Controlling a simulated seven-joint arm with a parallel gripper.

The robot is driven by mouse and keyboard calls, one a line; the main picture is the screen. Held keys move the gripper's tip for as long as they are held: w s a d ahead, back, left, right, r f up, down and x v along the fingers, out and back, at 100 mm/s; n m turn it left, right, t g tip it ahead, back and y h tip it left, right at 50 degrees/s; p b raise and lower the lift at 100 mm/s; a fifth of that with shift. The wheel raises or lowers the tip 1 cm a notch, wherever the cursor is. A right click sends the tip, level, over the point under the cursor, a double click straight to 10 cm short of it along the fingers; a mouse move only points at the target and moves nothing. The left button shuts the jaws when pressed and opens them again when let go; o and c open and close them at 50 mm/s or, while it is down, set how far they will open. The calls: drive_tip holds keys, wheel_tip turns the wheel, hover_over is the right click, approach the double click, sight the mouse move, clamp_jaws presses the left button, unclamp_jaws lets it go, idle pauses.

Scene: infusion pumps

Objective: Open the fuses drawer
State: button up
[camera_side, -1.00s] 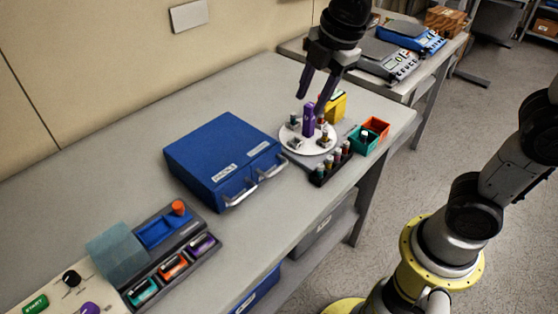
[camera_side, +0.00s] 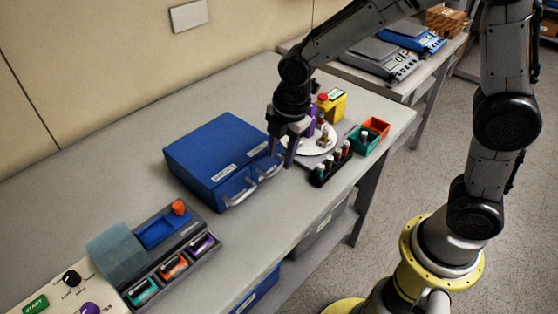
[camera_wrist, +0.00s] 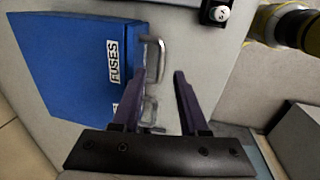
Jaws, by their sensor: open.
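A blue cabinet (camera_side: 210,150) stands on the bench with two drawers side by side and a metal handle on each. In the wrist view, the FUSES label (camera_wrist: 113,62) is on the cabinet (camera_wrist: 70,60) beside the upper handle (camera_wrist: 157,52); this matches the right-hand handle (camera_side: 272,172) in the side view. Both drawers look shut. My gripper (camera_side: 281,158) is open and points down at the cabinet's front right. In the wrist view, my gripper (camera_wrist: 159,73) has the fuses handle in line between its fingertips; contact cannot be told. A finger partly covers the lower handle (camera_wrist: 150,112).
A black vial rack (camera_side: 330,165) and a round white tray (camera_side: 318,146) stand right of the cabinet, close to my gripper. Teal (camera_side: 362,142) and orange (camera_side: 376,127) bins lie beyond.

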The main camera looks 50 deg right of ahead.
sight(277, 168)
drive_tip(key=shift+w+f, duration=0.15)
drive_tip(key=shift+f, duration=0.65)
drive_tip(key=shift+w+f, duration=0.15)
drive_tip(key=shift+f, duration=0.65)
clamp_jaws()
